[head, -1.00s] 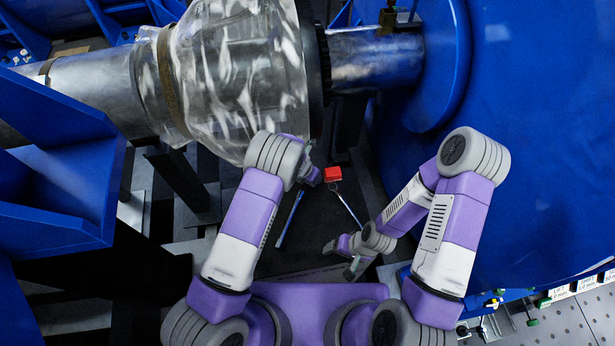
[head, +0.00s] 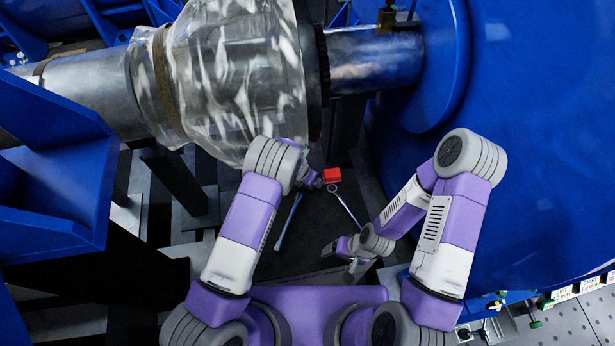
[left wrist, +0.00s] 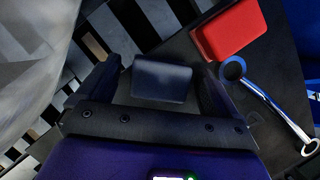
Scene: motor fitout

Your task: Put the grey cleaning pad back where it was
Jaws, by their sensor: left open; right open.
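A dark grey pad (left wrist: 162,80) lies between the fingers of my left gripper (left wrist: 160,85) in the left wrist view. The fingers are open on either side of it, and I cannot tell whether they touch it. I cannot make the pad out in the head view, where my left gripper (head: 316,182) is small and partly hidden by its arm, just left of the red block. My right gripper (head: 341,257) is open and empty in the head view, low over the dark surface and nearer my body.
A red block (head: 332,175) and a ring-ended wrench (head: 343,204) lie right of my left gripper; both show in the left wrist view. A long tool (head: 288,222) lies further left. A film-wrapped shaft (head: 235,75) and a large blue housing (head: 540,150) flank the space.

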